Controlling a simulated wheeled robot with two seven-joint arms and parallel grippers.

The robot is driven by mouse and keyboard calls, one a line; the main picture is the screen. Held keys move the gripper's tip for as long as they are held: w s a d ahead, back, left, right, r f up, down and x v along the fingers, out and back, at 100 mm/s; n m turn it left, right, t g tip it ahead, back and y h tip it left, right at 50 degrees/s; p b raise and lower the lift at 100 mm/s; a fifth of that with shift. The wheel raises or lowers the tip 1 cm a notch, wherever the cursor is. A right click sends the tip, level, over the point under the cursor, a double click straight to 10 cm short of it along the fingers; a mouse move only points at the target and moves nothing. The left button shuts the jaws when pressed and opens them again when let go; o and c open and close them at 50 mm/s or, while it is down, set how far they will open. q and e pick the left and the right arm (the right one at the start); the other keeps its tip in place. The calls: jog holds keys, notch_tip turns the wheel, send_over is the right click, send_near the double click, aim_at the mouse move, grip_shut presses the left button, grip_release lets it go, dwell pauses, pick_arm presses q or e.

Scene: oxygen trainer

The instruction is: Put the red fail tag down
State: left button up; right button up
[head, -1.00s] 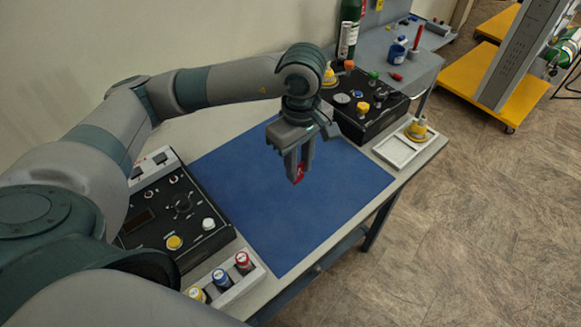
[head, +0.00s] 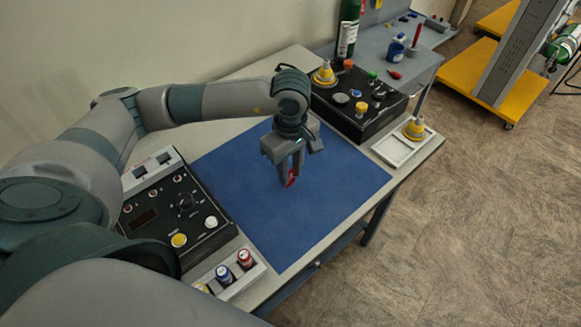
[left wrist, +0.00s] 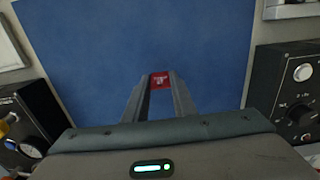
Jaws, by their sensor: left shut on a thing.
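The red fail tag (head: 291,178) is between the fingertips of my left gripper (head: 290,181), which is shut on it. The tag is mostly hidden by the fingers in the head view. In the left wrist view the red tag (left wrist: 160,82) shows small pale lettering between the fingertips. The gripper points down over the blue mat (head: 330,205). I cannot tell the exact gap between tag and mat. My right gripper is not in view.
A black panel with knobs (head: 352,108) stands at the mat's far side. A second control box (head: 160,222) is at the left. A rack with coloured-cap vials (head: 246,276) is at the near edge. Most of the mat is clear.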

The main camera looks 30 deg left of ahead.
pick_arm(q)
jog(key=shift+f, duration=0.2)
jog(key=shift+f+b, duration=0.2)
jog(key=shift+b, duration=0.1)
jog(key=o, duration=1)
jog(key=shift+r, duration=0.15)
